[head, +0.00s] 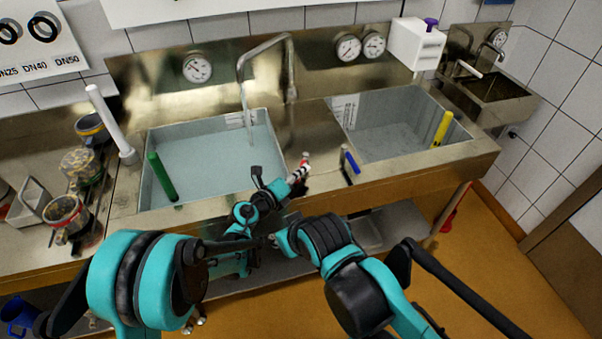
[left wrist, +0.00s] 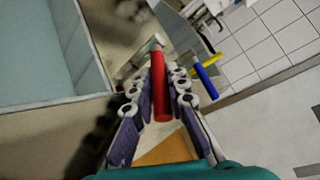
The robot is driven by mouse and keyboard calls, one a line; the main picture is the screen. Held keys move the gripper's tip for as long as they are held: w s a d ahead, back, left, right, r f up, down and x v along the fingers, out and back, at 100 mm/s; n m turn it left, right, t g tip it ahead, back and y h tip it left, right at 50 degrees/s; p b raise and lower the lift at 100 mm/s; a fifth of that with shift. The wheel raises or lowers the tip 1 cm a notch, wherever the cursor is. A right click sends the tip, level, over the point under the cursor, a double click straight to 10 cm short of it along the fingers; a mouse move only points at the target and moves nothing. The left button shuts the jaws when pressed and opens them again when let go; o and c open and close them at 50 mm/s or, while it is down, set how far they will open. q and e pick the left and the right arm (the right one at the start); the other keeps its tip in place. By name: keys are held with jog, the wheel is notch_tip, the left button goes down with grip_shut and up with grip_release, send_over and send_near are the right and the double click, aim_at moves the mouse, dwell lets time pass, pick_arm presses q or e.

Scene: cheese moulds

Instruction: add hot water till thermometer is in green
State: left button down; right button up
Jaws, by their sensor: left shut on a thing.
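A red lever handle (left wrist: 160,88) stands at the front edge of the left basin (head: 276,147). My left gripper (head: 299,172) is shut on it; in the left wrist view its fingers (left wrist: 161,80) lie on both sides of the handle. A round white dial (head: 197,67) is on the steel wall behind the left basin; its needle and any green band are too small to read. The curved spout (head: 265,43) reaches over this basin, and a thin pale streak hangs below it to the water (head: 215,158). My right arm shows, but I cannot make out its gripper.
A blue lever handle (head: 350,163) is just right of the red one. A green stick (head: 162,177) leans in the left basin, a yellow one (head: 443,128) in the right basin (head: 385,105). Two more dials (head: 349,47) are behind. Jars (head: 80,163) crowd the left counter.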

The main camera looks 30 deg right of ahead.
pick_arm(q)
jog(key=c, duration=1.5)
grip_release()
jog(key=v, duration=1.2)
